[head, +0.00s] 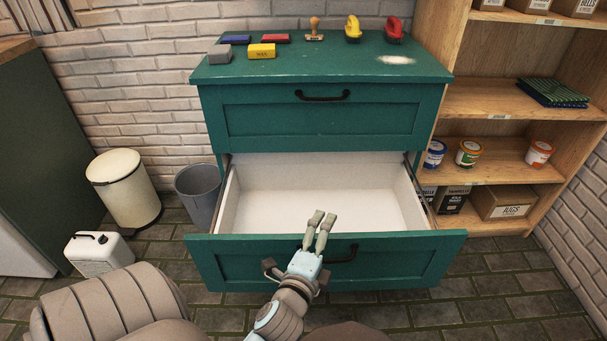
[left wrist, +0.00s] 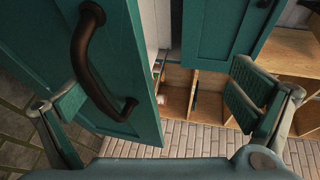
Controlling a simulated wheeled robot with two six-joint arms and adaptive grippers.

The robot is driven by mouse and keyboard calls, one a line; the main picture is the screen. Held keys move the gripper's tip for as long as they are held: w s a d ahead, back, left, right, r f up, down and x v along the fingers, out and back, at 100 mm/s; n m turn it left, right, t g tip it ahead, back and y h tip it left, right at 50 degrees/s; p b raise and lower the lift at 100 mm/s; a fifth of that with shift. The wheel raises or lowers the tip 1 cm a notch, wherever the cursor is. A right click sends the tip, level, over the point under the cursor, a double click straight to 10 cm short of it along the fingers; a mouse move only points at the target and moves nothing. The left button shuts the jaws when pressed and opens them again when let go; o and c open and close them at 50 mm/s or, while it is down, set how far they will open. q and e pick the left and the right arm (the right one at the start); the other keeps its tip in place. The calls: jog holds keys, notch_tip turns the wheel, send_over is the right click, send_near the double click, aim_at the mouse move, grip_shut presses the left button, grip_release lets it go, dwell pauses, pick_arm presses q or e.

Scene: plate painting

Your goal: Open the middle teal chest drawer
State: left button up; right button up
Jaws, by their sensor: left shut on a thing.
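The teal chest (head: 320,75) has its top drawer (head: 320,118) closed. The middle drawer (head: 228,258) below it is pulled far out, and its white inside (head: 300,205) is empty. My left gripper (head: 320,228) is at the front of this drawer, its fingertips near the top edge. It is shut on the dark middle drawer handle (head: 345,256), partly hidden by the gripper. In the left wrist view the handle (left wrist: 82,55) lies between the finger pads (left wrist: 160,100); the contact itself is hard to see. Anything below the open drawer is hidden. My right gripper is not in view.
Erasers, a stamp and red and yellow tools (head: 353,28) sit on the chest top. A wooden shelf (head: 485,97) with paint pots stands right. A grey bin (head: 198,188), a cream pedal bin (head: 125,186) and a canister (head: 97,255) stand left. The floor at right front is clear.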

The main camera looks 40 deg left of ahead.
pick_arm(q)
jog(key=shift+s+d+r, duration=0.35)
jog(key=shift+s+r, duration=0.2)
jog(key=shift+s, duration=0.2)
jog(key=v, duration=0.2)
jog(key=p+v, duration=0.1)
jog(key=v, duration=0.1)
jog(key=shift+s+d+f, duration=0.15)
jog(key=shift+s+f, duration=0.05)
jog(key=shift+s, duration=0.05)
jog(key=v, duration=0.4)
jog(key=shift+s+a, duration=0.2)
jog(key=shift+a, duration=0.05)
jog(key=c, duration=1.2)
jog(key=v, duration=0.2)
jog(key=f+v, duration=0.1)
jog(key=v, duration=0.1)
jog(key=shift+d, duration=0.25)
jog(key=shift+r, duration=0.1)
